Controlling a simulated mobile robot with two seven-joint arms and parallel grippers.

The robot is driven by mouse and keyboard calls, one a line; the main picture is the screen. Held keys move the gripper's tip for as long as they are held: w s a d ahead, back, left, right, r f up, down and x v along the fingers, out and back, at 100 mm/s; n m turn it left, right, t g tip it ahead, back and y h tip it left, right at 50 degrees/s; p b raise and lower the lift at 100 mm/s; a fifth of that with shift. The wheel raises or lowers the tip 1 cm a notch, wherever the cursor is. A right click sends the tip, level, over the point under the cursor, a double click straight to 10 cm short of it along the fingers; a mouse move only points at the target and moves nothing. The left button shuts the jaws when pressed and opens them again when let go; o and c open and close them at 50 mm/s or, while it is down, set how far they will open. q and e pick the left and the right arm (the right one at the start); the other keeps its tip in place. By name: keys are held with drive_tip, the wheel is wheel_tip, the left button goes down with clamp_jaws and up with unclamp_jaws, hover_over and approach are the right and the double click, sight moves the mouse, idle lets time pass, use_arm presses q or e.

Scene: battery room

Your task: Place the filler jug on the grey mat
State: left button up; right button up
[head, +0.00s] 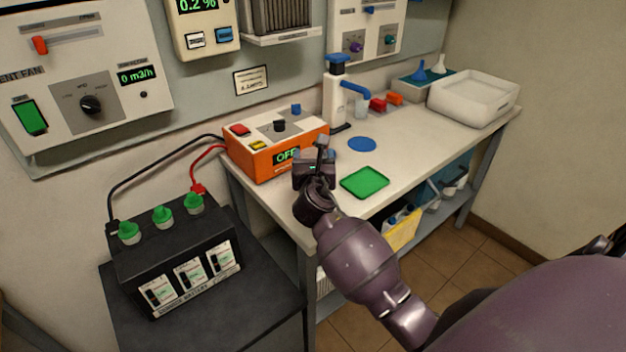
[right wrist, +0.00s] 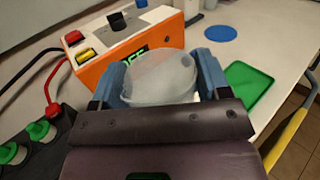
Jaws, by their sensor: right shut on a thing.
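My right gripper (head: 318,160) is over the front part of the white bench, just in front of the orange charger box. In the right wrist view its blue fingers (right wrist: 160,76) are shut on a translucent whitish vessel, which I take to be the filler jug (right wrist: 160,82). In the head view the gripper mostly hides the jug. I cannot tell whether the jug touches the bench. I cannot make out a grey mat. A green square mat (head: 364,182) lies right of the gripper, and a blue round mat (head: 362,144) lies behind it. My left gripper is not in view.
The orange charger (head: 262,158) stands close to the left, its red and black cables running to a black battery (head: 170,245) with green caps. The bench's middle right is clear.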

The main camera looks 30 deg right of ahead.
drive_tip(key=shift+f+b, duration=0.95)
drive_tip(key=shift+f, duration=1.9)
drive_tip(key=shift+f, duration=0.15)
drive_tip(key=o, duration=1.1)
drive_tip(key=shift+o, duration=0.2)
